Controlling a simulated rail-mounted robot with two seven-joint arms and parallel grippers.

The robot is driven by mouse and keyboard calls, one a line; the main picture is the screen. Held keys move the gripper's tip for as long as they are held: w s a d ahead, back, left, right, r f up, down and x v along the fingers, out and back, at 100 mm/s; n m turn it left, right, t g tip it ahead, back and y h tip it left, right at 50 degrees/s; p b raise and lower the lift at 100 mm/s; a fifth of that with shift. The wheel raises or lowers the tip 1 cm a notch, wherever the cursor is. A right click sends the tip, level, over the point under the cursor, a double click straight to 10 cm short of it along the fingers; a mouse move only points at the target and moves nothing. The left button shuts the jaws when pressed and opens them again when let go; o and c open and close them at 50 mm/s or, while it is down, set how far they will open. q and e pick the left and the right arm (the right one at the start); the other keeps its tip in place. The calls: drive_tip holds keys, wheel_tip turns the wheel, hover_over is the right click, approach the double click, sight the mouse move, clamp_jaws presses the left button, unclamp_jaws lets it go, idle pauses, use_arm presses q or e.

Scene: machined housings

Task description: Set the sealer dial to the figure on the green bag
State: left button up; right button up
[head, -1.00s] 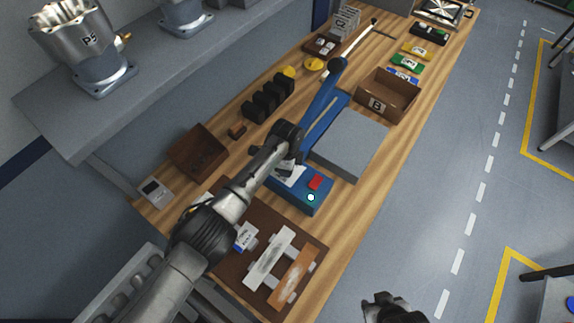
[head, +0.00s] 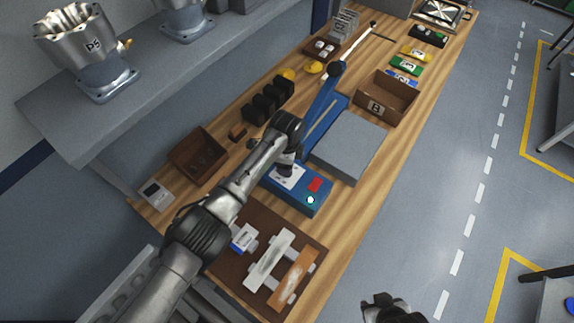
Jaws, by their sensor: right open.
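The blue sealer (head: 296,205) stands on the wooden bench, with a long blue arm reaching back. Its front has a white panel (head: 289,181), a red patch (head: 315,185) and a pale round light. I cannot make out the dial; my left gripper (head: 285,168) hangs over the panel and covers part of it. Its fingers are too dark and hidden to tell whether they are open or shut. The green bag (head: 406,65) lies at the far end between yellow and blue bags; its figure is too small to read. My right gripper (head: 382,306) is open and empty, away from the bench.
A grey block (head: 350,146) stands beside the sealer, and a brown box marked B (head: 400,95) lies beyond. Black blocks (head: 268,102) and a brown tray (head: 197,152) line the left side. A brown board (head: 228,268) with strips lies in front.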

use_arm(q)
wheel_tip(320, 180, up, 9)
idle(0.4)
idle(0.5)
